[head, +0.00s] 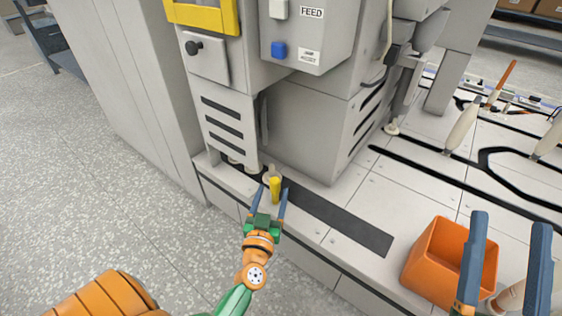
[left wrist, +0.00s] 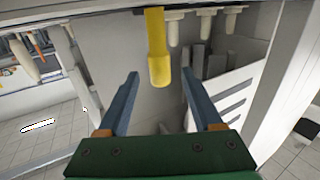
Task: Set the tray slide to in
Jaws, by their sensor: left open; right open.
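My left gripper (head: 271,196) is open, with one finger on each side of the handle. In the left wrist view the yellow handle (left wrist: 158,60) lies between the open fingertips (left wrist: 160,76), with a gap on both sides. My right gripper (head: 509,226) is open and empty at the lower right, near the orange bin.
An orange open bin (head: 426,258) stands on the ledge at the right. Pale bobbin-like pieces (left wrist: 173,28) show behind the handle in the left wrist view. The grey machine cabinet (head: 310,125) rises behind the handle. Larger pale spindles (head: 462,129) stand at the right.

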